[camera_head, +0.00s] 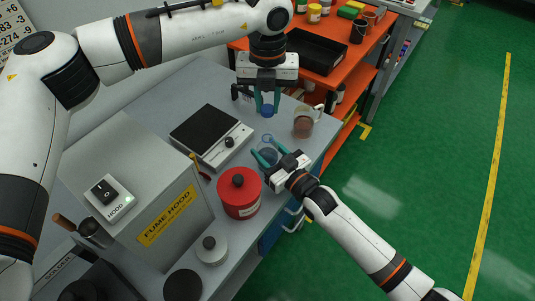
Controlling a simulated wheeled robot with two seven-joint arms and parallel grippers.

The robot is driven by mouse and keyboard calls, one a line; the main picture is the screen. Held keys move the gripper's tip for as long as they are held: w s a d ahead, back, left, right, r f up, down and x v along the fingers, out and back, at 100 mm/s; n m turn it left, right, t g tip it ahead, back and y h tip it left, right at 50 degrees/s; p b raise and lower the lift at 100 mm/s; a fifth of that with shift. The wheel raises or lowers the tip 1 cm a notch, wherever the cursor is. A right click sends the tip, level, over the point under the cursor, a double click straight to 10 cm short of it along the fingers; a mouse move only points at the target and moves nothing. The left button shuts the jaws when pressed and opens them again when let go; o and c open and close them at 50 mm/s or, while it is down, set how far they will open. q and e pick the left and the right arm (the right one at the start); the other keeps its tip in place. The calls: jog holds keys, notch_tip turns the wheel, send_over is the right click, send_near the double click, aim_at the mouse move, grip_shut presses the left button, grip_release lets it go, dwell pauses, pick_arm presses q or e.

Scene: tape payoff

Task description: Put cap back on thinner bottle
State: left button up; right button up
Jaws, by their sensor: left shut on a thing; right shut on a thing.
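My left gripper (267,105) comes down from above over the grey bench and is shut on a small blue cap (267,111) held between its green fingertips. My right gripper (266,150) reaches in from the lower right. It is shut on a clear bottle (266,157), which looks like the thinner bottle, with a bluish ring at its top. The bottle's lower part is partly hidden by the fingers. The cap is apart from the bottle and appears above and behind its mouth in the picture.
A beaker of brown liquid (303,124) stands close right of both grippers. The fume hood box (140,185) fills the left. Orange shelving (333,80) stands behind.

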aim_at(268, 117)
pick_arm(q)
jog(key=shift+w+f, duration=0.15)
jog(key=shift+f, duration=2.35)
jog(key=shift+f, duration=0.9)
jog(key=shift+f, duration=0.5)
